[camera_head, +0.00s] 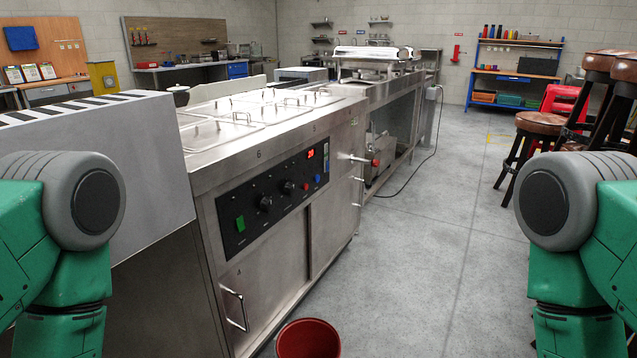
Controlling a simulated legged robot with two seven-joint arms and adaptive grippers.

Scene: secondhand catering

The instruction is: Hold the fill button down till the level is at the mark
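The steel counter's black control panel (275,198) faces me. It carries a lit green switch (240,223), two black knobs, a small red button (305,186) and a blue button (317,179). A red-lit display (311,154) sits at its upper right, with a narrow pale strip (326,156) beside it that may be a level gauge. Labels are too small to read, so I cannot tell which is the fill button, nor see a mark. Only my green and grey arm links show at the left and right edges, well apart from the panel; both grippers are out of view.
A grey box-like unit (100,165) blocks the left. Stools (535,140) stand at right; the middle floor is clear.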

